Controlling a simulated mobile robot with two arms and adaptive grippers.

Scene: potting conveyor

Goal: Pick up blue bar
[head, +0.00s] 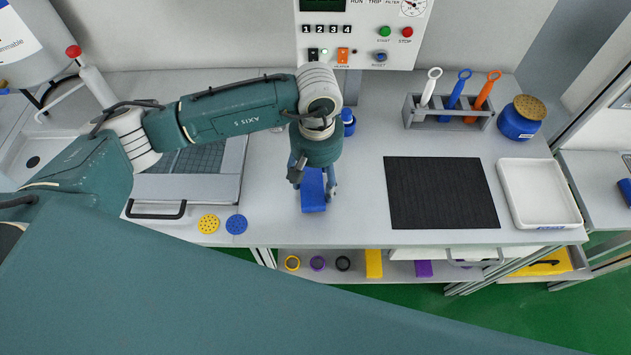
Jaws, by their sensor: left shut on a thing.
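The blue bar (313,200) is in the middle of the head view, over the grey bench top. My left gripper (314,183) comes down on it from above and is shut on it, with a finger on each side. The upper part of the bar is hidden under the gripper. I cannot tell whether the bar's lower end touches the bench or hangs just above it. My right gripper is not in view.
A black mat (443,192) and a white tray (540,193) lie to the right. A tool rack (447,119) and a blue jar (521,121) stand behind them. A yellow disc (209,223) and a blue disc (236,224) lie left. Bare bench surrounds the bar.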

